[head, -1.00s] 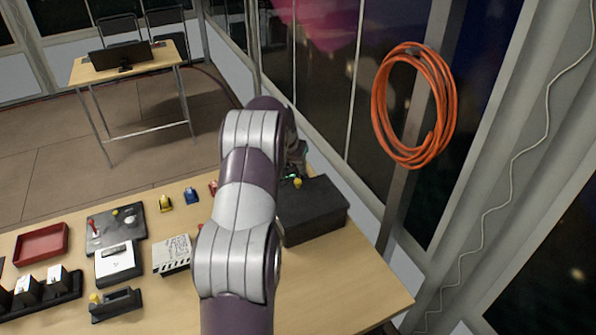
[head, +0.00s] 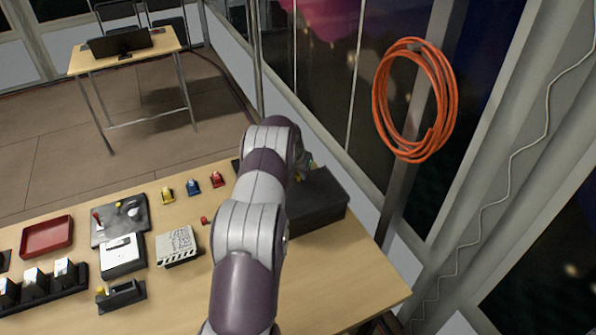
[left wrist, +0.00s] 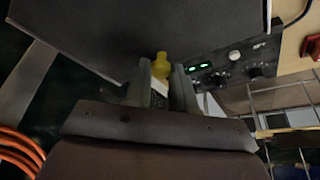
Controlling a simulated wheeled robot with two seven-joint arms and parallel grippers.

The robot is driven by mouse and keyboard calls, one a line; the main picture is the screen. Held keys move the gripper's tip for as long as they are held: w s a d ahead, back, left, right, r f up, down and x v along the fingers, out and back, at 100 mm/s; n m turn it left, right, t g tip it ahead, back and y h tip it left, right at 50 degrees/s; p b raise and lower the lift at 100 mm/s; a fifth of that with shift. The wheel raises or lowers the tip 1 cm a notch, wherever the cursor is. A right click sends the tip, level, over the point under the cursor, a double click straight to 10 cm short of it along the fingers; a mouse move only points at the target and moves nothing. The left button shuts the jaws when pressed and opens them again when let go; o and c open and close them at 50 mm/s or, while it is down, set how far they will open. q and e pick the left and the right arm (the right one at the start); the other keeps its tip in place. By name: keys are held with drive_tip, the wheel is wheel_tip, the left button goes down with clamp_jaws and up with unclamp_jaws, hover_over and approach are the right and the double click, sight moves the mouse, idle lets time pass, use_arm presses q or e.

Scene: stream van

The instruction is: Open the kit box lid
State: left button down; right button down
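The kit box (head: 318,218) is a dark box at the right end of the wooden table. Its lid (head: 322,190) looks shut in the head view. My left arm reaches over the table and hides the box's left side. My left gripper (head: 303,165) is at the box's far left edge, mostly hidden there by the arm. In the left wrist view its two fingers (left wrist: 161,82) stand close on both sides of a yellow knob (left wrist: 161,66), seemingly closed on it. The knob is at the edge of a large dark panel (left wrist: 165,30). My right gripper is out of view.
A white device (head: 122,253), a grey block (head: 177,245), a red tray (head: 47,237) and small coloured pieces (head: 193,187) lie left of the arm. A window wall with a coiled orange cable (head: 414,100) is behind the box. The table's front right is clear.

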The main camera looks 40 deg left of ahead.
use_arm(q)
approach(315, 201)
drive_tip(key=x, duration=0.5)
drive_tip(key=shift+w, duration=0.15)
drive_tip(key=shift+a, duration=0.1)
drive_tip(key=c, duration=1.2)
unclamp_jaws()
drive_tip(key=shift+o, duration=1.3)
drive_tip(key=shift+r+b, duration=0.2)
drive_tip(key=shift+b, duration=0.1)
drive_tip(key=b+v, duration=0.3)
drive_tip(key=v, duration=0.9)
drive_tip(key=shift+s, duration=0.25)
